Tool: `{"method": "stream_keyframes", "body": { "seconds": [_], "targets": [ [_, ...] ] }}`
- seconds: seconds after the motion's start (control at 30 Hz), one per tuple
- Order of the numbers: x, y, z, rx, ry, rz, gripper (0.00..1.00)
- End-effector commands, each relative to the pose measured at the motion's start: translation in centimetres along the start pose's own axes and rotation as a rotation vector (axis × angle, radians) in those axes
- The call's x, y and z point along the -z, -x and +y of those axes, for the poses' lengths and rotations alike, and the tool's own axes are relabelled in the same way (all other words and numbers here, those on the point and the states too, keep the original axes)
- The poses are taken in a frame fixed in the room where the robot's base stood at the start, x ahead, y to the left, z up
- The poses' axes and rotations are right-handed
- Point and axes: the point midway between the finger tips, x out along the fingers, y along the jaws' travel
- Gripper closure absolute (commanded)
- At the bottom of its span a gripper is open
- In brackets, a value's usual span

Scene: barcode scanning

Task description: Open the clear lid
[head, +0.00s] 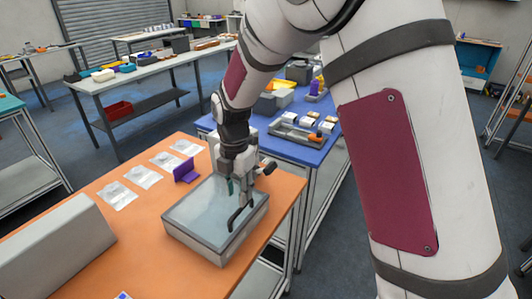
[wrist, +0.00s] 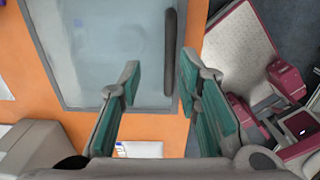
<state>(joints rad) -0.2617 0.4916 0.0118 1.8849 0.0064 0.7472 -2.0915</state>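The clear lid (head: 205,205) is a bluish, see-through panel closed flat on a shallow grey box (head: 195,243) on the orange table. It fills the upper left of the wrist view (wrist: 100,45). A dark bar handle (wrist: 171,50) runs along the lid's right edge there; it shows as a dark curved shape in the head view (head: 238,216). My gripper (wrist: 160,65) is open, its teal-padded fingers apart with nothing held. It is above the lid's handle side in the head view (head: 245,187). The handle appears between the fingertips; I cannot tell the remaining height gap.
The orange table (head: 145,210) holds several clear packets (head: 143,177), a purple holder (head: 186,171) and a large grey block (head: 55,252). A blue table (head: 305,151) with trays stands behind. A white label (wrist: 138,149) lies near the fingers in the wrist view.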

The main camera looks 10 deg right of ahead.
Motion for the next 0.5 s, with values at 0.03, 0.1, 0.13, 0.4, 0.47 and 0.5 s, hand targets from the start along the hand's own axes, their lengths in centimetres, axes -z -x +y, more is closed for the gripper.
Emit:
{"method": "stream_keyframes", "body": {
  "seconds": [0.03, 0.1, 0.13, 0.4, 0.47, 0.5],
  "targets": [
    [0.1, -0.4, -0.7, -0.021, -0.006, 0.000, 0.69],
    [0.1, -1.1, -1.0, -0.055, -0.005, 0.003, 0.69],
    [0.1, -1.4, -1.1, -0.069, -0.005, 0.002, 0.69],
    [-0.1, -3.0, -1.8, -0.183, -0.004, -0.002, 0.69],
    [-0.2, -2.0, -1.8, -0.183, -0.001, -0.004, 0.69],
    [-0.2, -1.4, -1.9, -0.182, -0.002, -0.003, 0.69]
  ]
}}
